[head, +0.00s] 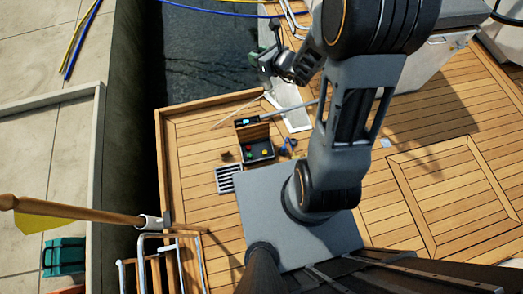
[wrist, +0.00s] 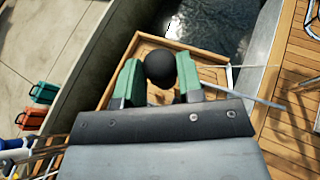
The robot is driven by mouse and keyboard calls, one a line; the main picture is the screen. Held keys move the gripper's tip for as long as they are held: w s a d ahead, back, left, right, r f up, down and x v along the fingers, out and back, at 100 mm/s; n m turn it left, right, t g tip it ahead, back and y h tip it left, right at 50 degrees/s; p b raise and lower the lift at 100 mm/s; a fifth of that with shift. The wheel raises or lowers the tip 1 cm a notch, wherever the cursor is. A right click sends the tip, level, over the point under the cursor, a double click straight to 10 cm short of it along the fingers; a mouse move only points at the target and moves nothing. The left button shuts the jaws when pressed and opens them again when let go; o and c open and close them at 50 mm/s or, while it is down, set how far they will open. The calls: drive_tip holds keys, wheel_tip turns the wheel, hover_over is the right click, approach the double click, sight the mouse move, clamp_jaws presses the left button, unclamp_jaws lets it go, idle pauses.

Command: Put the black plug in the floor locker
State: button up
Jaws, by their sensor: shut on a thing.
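My gripper (wrist: 159,82) has green finger pads and is shut on the black plug (wrist: 161,66), a round black knob in the wrist view. In the head view my gripper (head: 267,58) is raised at the upper middle, over the far edge of the deck; the plug is too small and dark there to make out surely. The floor locker (head: 246,157) appears as an open dark box in the teak deck, with its lid standing up behind it. Small red, green and yellow things lie inside. My gripper is well apart from it, farther back.
A long thin rod (head: 285,113) passes close behind the locker. Dark water (head: 210,55) is beyond the deck edge. The teak deck at right (head: 410,155) is mostly clear.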

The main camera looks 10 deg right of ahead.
drive_tip(key=s+a+f+n+g+y+b, duration=0.2)
drive_tip(key=s+a+f+n+g+b, duration=0.1)
drive_tip(key=s+f+n+g, duration=0.4)
drive_tip(key=s+a+f+n+g+y+b, duration=0.2)
drive_tip(key=s+f+n+g+b, duration=0.15)
drive_tip(key=f, duration=0.65)
drive_tip(key=s+a+f+n+g+y+b, duration=0.2)
drive_tip(key=s+a+f+n+g, duration=0.15)
drive_tip(key=f+n+g, duration=0.35)
drive_tip(key=s+d+f+n+g+h+b, duration=0.3)
drive_tip(key=s+d+f+n+h+b, duration=0.2)
drive_tip(key=d+f+n+h, duration=0.4)
drive_tip(key=s+d+f+n+g+h+b, duration=0.4)
drive_tip(key=s+d+f+n+h+b, duration=0.1)
drive_tip(key=d+f+n+h, duration=0.45)
drive_tip(key=w+d+f+n+t+h+b, duration=0.2)
drive_tip(key=w+f+n+t+h+b, duration=0.2)
drive_tip(key=w+f+n+t, duration=0.25)
drive_tip(key=w+d+f+n+t+h+b, duration=0.2)
drive_tip(key=w+f+n+t+h+b, duration=0.15)
drive_tip(key=f+n+t, duration=0.45)
drive_tip(key=shift+w+a+f+n+t+y+b, duration=0.75)
drive_tip(key=shift+w+a+f+n+t+b, duration=1.05)
drive_tip(key=shift+w+f, duration=2.05)
drive_tip(key=shift+w+a+f+n+t+y+b, duration=0.9)
drive_tip(key=shift+w+a+f+b, duration=1.5)
drive_tip(key=shift+f, duration=2.6)
drive_tip(key=shift+w+a+f+n+t+y+b, duration=0.55)
drive_tip(key=shift+w+a+f+n+t+b, duration=0.85)
drive_tip(key=shift+w+f+b, duration=2.4)
